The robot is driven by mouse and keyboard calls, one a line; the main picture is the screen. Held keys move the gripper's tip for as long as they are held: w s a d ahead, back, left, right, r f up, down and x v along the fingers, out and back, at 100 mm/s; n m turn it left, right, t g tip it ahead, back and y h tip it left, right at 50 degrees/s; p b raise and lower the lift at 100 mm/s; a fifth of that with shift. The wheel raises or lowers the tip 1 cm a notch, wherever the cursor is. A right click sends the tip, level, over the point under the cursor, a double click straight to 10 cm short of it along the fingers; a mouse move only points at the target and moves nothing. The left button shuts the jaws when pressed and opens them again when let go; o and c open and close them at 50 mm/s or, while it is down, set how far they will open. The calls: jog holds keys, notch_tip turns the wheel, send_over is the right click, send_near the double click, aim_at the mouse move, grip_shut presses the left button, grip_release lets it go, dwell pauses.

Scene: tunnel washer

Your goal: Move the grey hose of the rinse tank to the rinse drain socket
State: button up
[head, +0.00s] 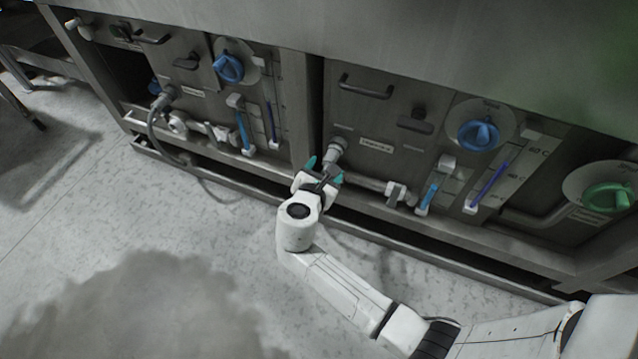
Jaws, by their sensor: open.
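My gripper (325,172) is open, with teal fingertips. It is low in front of the right panel, at a grey hose end fitting (336,150) plugged in beside a small white label. The fingertips are at the lower part of this fitting; I cannot tell whether they touch it. My gripper hides what hangs below, so its hose is mostly unseen. On the left panel, another grey hose (152,128) runs from a fitting (167,94) and loops down to the floor. The labels are too small to read, so I cannot tell which socket is the rinse drain.
The right panel has a blue knob (479,134), a blue-handled valve (431,192) and a horizontal pipe (366,182). A green knob (608,197) is at far right. The left panel has a similar blue knob (229,68). A steel ledge (420,252) runs along the bottom. The floor in front is clear.

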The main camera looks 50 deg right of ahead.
aim_at(327, 166)
jog(key=shift+b+x, duration=0.7)
jog(key=shift+x, duration=1.4)
grip_shut()
jog(key=shift+a, duration=0.1)
jog(key=shift+s+a+r+p, duration=0.15)
jog(key=shift+a+p, duration=0.15)
jog(key=shift+a, duration=0.15)
jog(key=shift+s+a+p, duration=0.3)
jog(key=shift+a+p, duration=0.05)
jog(key=shift+a, duration=0.4)
jog(key=shift+s+a+p, duration=0.3)
jog(key=shift+a+p, duration=0.05)
jog(key=shift+a, duration=0.45)
jog(key=shift+s+a, duration=0.1)
jog(key=shift+a, duration=0.15)
